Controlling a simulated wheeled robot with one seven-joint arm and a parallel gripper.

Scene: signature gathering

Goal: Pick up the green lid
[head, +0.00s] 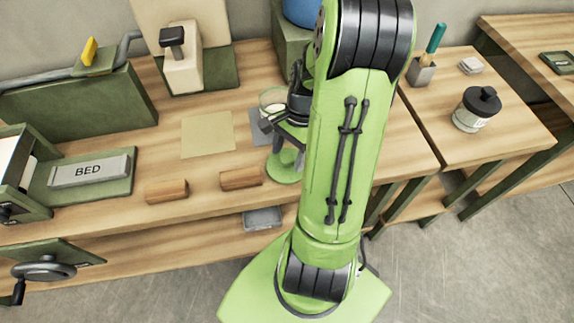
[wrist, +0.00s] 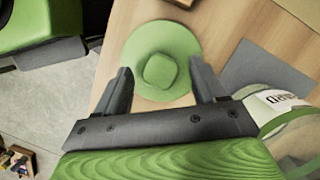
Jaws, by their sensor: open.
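The green lid (wrist: 187,48) is a round disc with a raised square-like knob in its middle. It lies on the wooden table, and in the head view the lid (head: 284,168) is near the table's front edge, partly hidden by my arm. My gripper (wrist: 160,82) is open and empty. Its two fingers point at the lid in the wrist view, one toward each side of the knob. In the head view my gripper (head: 285,138) is close to the lid and partly hidden by my arm. I cannot tell whether the fingers touch the lid.
A labelled jar (wrist: 290,100) stands close to the right finger; it also shows in the head view (head: 272,97). Two wooden blocks (head: 167,190) (head: 241,179) lie left of the lid. A tan sheet (head: 208,135) lies behind them. A black-lidded jar (head: 476,108) stands on the right table.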

